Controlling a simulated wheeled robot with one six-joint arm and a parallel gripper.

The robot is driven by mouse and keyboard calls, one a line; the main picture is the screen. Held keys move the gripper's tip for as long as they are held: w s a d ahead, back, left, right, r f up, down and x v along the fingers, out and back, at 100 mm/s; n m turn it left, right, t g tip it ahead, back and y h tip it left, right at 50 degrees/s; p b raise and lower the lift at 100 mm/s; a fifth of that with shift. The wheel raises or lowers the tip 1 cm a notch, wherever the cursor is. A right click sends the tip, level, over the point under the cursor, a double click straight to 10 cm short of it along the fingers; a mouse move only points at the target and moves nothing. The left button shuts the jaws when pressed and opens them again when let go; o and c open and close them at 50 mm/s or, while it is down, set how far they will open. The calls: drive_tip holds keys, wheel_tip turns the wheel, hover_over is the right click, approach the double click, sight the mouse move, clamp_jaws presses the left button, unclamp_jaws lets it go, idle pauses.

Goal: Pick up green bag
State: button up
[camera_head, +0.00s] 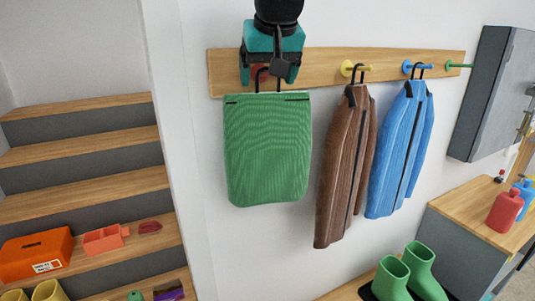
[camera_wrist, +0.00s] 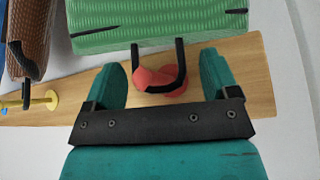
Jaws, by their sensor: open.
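The green bag (camera_head: 268,150) hangs by its black handle from a red peg on a wooden wall rail. In the wrist view the bag (camera_wrist: 165,22) is at the top, and its black handle (camera_wrist: 181,62) loops over the red peg (camera_wrist: 157,79). My teal gripper (camera_head: 270,72) is in front of the rail, just above the bag. In the wrist view my gripper (camera_wrist: 165,72) is open, with one finger on each side of the peg and handle.
A brown jacket (camera_head: 345,165) and a blue jacket (camera_head: 400,150) hang to the right on the rail (camera_head: 330,60). A grey wall cabinet (camera_head: 490,95) is further right. Green boots (camera_head: 392,277) stand below. Stairs (camera_head: 80,145) with an orange box (camera_head: 36,256) are at left.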

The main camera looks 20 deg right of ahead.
drive_tip(key=c, duration=1.4)
drive_tip(key=shift+c, duration=0.2)
drive_tip(key=shift+r, duration=0.2)
